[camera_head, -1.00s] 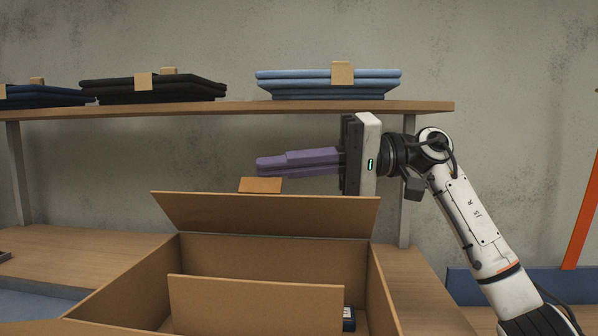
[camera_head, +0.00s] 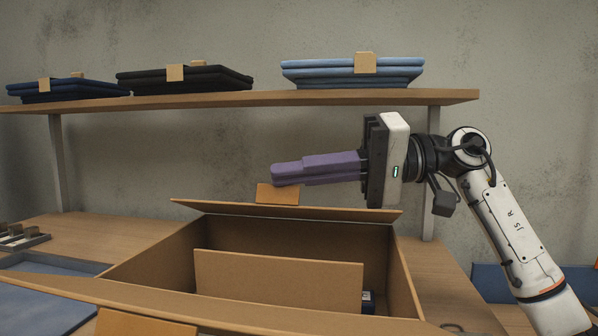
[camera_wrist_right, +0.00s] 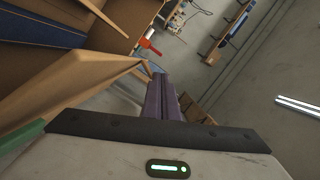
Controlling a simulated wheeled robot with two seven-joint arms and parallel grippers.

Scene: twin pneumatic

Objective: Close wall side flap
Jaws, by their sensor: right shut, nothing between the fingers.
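The open cardboard box (camera_head: 150,262) stands on the table in the head view. Its wall-side flap (camera_head: 300,212) runs along the far rim, raised and seen at a shallow angle, with its upper edge apparently leaning in over the box. A small orange-brown tab (camera_head: 277,194) sticks up at that edge. My right gripper (camera_head: 274,174), with purple fingers, is shut and empty, pointing left just above the flap and tab; I cannot tell whether it touches. In the right wrist view the purple fingers (camera_wrist_right: 160,98) lie beside a cardboard edge (camera_wrist_right: 75,88). My left gripper is not in view.
A wooden shelf (camera_head: 220,100) with folded clothes (camera_head: 352,73) hangs above the fingers. An upright cardboard panel (camera_head: 278,282) stands inside the box, with a small dark item (camera_head: 368,302) beside it. The near flap (camera_head: 250,307) crosses the bottom, bearing another tab (camera_head: 145,324).

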